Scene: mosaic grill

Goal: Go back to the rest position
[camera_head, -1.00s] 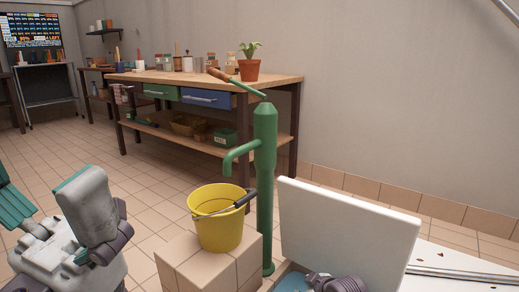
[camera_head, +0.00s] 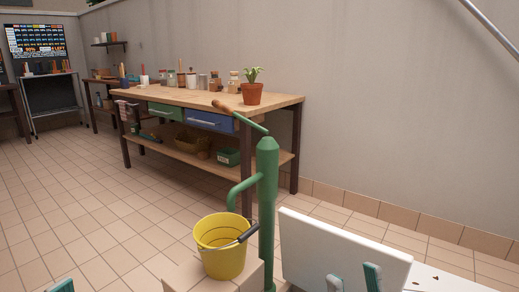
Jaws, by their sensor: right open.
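My right gripper (camera_head: 353,276) shows at the bottom edge, right of centre, with two green-and-grey fingertips apart and nothing visible between them. It is in front of the white upright panel (camera_head: 345,243). Only a small teal tip (camera_head: 60,286), seemingly of my left arm or gripper, shows at the bottom left; the rest is out of frame. A green hand pump (camera_head: 267,185) stands in the middle, its wooden-gripped handle raised to the left. A yellow bucket (camera_head: 220,262) stands upright on a tiled block (camera_head: 183,276) by the pump's spout, apart from both grippers.
A wooden workbench (camera_head: 180,97) stands behind, with jars, a potted plant (camera_head: 252,92), a green drawer and a blue drawer (camera_head: 210,120). A shelf rack (camera_head: 52,93) and a screen (camera_head: 38,40) are far left. The tiled floor (camera_head: 90,205) at left is clear.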

